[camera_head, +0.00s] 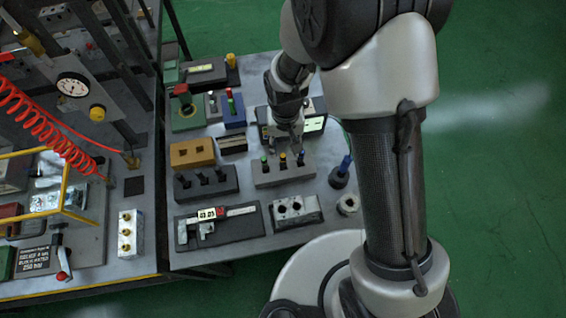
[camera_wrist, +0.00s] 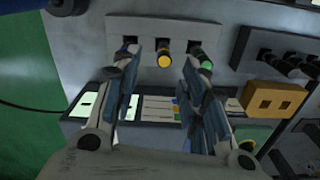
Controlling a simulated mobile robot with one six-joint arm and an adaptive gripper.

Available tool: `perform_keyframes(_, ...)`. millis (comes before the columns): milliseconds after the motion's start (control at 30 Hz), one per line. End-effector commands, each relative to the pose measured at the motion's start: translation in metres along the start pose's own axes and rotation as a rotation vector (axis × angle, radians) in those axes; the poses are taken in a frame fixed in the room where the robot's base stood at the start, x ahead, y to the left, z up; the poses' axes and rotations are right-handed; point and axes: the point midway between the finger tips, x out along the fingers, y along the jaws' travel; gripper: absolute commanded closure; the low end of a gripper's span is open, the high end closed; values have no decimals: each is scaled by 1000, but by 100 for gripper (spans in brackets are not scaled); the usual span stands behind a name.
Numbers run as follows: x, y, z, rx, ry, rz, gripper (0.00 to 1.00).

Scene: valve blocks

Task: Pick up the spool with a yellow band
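The spool with a yellow band (camera_head: 283,160) stands in the middle of a grey block (camera_head: 284,178), between a green-topped spool (camera_head: 263,159) and a blue-topped one (camera_head: 301,158). In the wrist view the yellow-banded spool (camera_wrist: 165,58) shows end-on in the block (camera_wrist: 120,24), with the green-topped spool (camera_wrist: 206,64) to its right. My gripper (camera_head: 295,140) is just above and behind the block. In the wrist view my gripper (camera_wrist: 162,66) is open, with the yellow-banded spool seen between its fingertips. Contact cannot be told. The left finger partly covers the third spool.
Left of the block stand another dark block (camera_head: 206,184) with several dark spools and a tan block (camera_head: 192,153). A caliper (camera_head: 216,219) lies in a tray in front. A blue-handled item (camera_head: 340,172) stands at right. A lit display (camera_wrist: 95,104) lies beneath my fingers.

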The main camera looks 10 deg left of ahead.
Motion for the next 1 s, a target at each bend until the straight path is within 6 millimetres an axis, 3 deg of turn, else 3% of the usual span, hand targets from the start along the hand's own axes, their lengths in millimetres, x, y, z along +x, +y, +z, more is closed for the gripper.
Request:
perform_keyframes(100,18,0,0,0,0,0,60)
perform_keyframes(333,33,-2,0,-1,0,0,60)
perform_keyframes(600,71,-6,0,0,-1,0,60)
perform_keyframes(900,76,-6,-1,0,2,-1,60)
perform_keyframes(1000,76,-6,-1,0,2,0,66)
